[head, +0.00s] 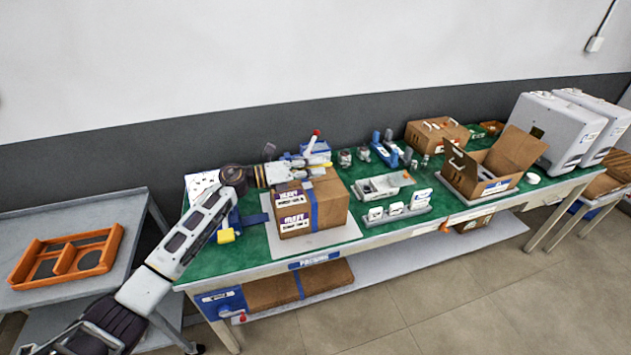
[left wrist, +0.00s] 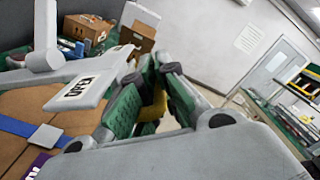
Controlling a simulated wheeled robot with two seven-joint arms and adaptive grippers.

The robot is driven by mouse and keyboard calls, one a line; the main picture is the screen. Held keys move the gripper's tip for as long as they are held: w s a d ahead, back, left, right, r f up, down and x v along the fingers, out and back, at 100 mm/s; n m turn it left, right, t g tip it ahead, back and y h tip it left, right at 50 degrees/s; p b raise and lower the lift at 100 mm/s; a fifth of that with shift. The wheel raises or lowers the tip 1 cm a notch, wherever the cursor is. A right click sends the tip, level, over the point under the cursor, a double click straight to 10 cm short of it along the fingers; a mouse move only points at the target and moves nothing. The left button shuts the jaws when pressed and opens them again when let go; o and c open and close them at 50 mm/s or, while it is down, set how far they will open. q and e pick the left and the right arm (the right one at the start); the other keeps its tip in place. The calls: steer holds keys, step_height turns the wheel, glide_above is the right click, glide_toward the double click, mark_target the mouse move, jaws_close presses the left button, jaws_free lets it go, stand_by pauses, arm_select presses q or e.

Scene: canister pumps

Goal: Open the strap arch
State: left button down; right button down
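The strap arch appears as a pale grey bar over the taped carton (head: 312,208), largely hidden by my gripper in the head view. In the left wrist view the bar (left wrist: 68,73) carries a white label (left wrist: 88,90) and lies close above the carton (left wrist: 25,108). My left gripper (head: 318,163) is at the carton's top. Its green-padded fingers (left wrist: 156,95) are apart, with a yellow piece (left wrist: 154,110), seemingly a grip, showing between them. I cannot tell if the pads touch it. My right gripper is not in view.
A red-knobbed lever (head: 314,137) stands just behind the gripper. The carton rests on a pale plate (head: 335,235) on the green bench (head: 255,262). Canister parts (head: 398,210) and an open carton (head: 488,172) are to the right. An orange tray (head: 66,258) sits on a side cart.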

arm_select(q)
steer(key=w+a+r+n, duration=0.3)
steer(key=w+r, duration=0.8)
steer(key=r, duration=0.1)
steer(key=shift+a+p, duration=0.35)
steer(key=shift+w, duration=0.1)
steer(key=c, duration=1.8)
jaws_free()
steer(key=shift+a, duration=0.15)
